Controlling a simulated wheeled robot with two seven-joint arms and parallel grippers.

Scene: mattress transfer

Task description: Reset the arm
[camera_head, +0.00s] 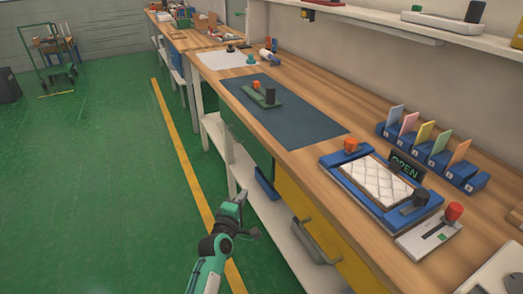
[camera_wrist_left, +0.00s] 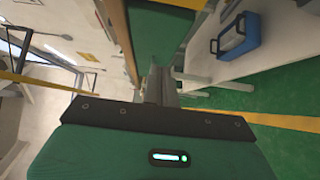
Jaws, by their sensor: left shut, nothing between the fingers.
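My left gripper (camera_head: 240,197) is in the lower middle of the head view, in front of the bench's side and below the tabletop. It is shut and empty, and apart from the things on the bench. In the left wrist view its dark fingers (camera_wrist_left: 160,88) show at the centre beyond the green wrist housing. A white quilted mattress (camera_head: 380,181) lies in a blue frame tray (camera_head: 430,219) on the bench at the right. My right gripper is not in either view.
The wooden bench (camera_head: 310,165) carries a dark mat (camera_head: 295,122) with a green tool, a blue rack (camera_head: 440,160) of coloured cards, and a red-knobbed lever box (camera_head: 428,240). Below are a yellow drawer front (camera_head: 330,225) and a white shelf. Green floor lies open at the left.

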